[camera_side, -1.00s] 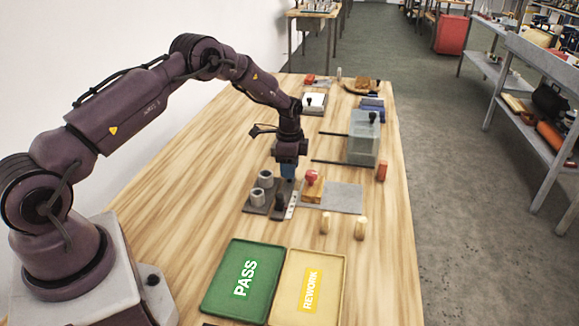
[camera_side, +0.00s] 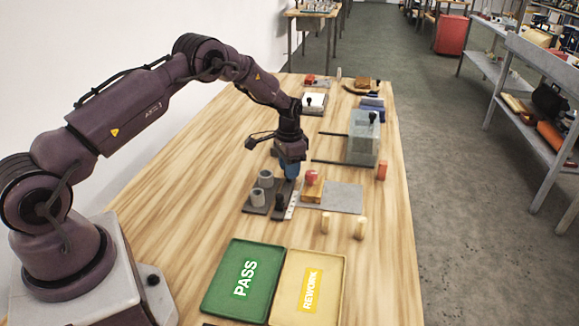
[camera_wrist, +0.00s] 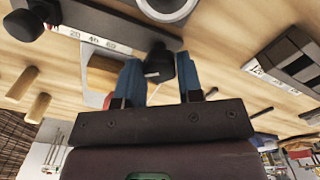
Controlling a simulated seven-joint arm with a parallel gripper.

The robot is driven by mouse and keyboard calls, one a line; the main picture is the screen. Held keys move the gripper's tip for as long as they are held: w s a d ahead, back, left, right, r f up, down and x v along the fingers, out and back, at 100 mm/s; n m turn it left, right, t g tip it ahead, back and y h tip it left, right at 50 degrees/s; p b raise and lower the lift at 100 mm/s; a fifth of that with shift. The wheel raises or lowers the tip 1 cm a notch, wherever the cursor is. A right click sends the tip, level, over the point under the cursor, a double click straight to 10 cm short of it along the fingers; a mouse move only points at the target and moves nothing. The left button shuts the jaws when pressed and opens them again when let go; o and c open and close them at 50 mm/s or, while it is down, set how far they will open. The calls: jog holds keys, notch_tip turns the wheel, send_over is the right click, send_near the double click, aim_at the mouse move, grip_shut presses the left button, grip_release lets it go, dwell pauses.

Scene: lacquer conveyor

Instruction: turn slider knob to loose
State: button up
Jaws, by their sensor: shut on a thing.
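My gripper (camera_side: 290,176) has blue fingers and points down at the far end of a grey fixture plate (camera_side: 257,208). In the wrist view my gripper (camera_wrist: 161,82) is around a small black knob (camera_wrist: 160,64) with a pale mark on its face. The knob sits at the end of a dark slider bar (camera_wrist: 115,27) with a white numbered scale (camera_wrist: 92,40) along it. In the side view the fingers hide this knob. A second dark knob or post (camera_side: 280,202) stands at the bar's near end, also in the wrist view (camera_wrist: 24,20).
Two grey cylinders (camera_side: 265,179) stand left on the plate. A wooden block with a red knob (camera_side: 312,182) is close right of the gripper. Wooden pegs (camera_side: 325,224), green PASS tray (camera_side: 243,278) and yellow REWORK tray (camera_side: 309,288) are nearer. Table at left is clear.

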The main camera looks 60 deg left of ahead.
jog(key=n, duration=0.5)
jog(key=shift+n, duration=0.3)
jog(key=n, duration=0.5)
jog(key=shift+n, duration=0.3)
jog(key=o, duration=0.9)
notch_tip(320, 180, up, 13)
jog(key=shift+f, duration=0.1)
